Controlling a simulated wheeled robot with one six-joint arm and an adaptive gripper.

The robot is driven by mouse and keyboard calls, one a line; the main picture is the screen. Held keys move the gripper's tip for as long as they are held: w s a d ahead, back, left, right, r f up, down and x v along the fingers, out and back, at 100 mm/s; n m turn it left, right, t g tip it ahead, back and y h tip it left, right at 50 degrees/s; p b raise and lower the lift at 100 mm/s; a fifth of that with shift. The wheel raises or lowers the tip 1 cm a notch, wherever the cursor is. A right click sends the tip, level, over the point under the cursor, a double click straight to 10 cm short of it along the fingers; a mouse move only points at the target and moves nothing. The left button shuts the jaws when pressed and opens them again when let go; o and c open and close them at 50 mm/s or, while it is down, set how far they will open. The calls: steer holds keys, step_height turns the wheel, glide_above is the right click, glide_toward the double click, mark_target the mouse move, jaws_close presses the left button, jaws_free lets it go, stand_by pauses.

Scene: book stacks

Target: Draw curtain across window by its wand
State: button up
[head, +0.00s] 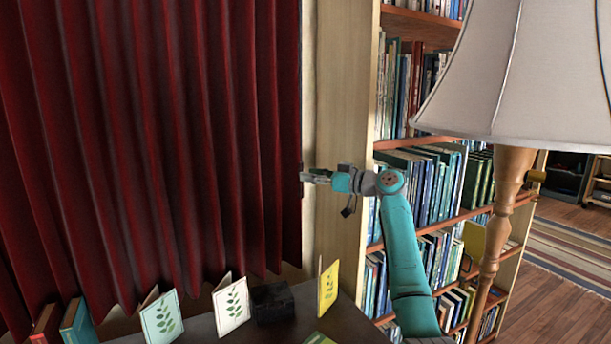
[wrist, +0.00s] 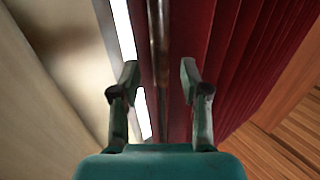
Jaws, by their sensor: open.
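The dark red curtain (head: 165,140) hangs in folds across the left half of the head view; its right edge is beside a pale wall strip. It also fills the right of the wrist view (wrist: 235,60). My gripper (head: 305,176) is at that right edge. In the wrist view my gripper's two fingers (wrist: 158,75) are apart, and a thin dark rod, seemingly the wand (wrist: 158,40), runs between them, apart from both. Whether the rod lies between the fingertips or beyond them is unclear. In the head view the wand is hard to tell from the curtain's edge.
Below the curtain stands a dark surface (head: 205,325) with upright cards (head: 230,303), a yellow card (head: 328,288) and a black box (head: 272,303). A bookcase (head: 384,145) and a floor lamp (head: 509,180) are close on the right. A bright strip (wrist: 124,30) shows left of the rod.

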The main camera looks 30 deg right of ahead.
steer(key=v, duration=0.9)
steer(key=shift+s, duration=0.15)
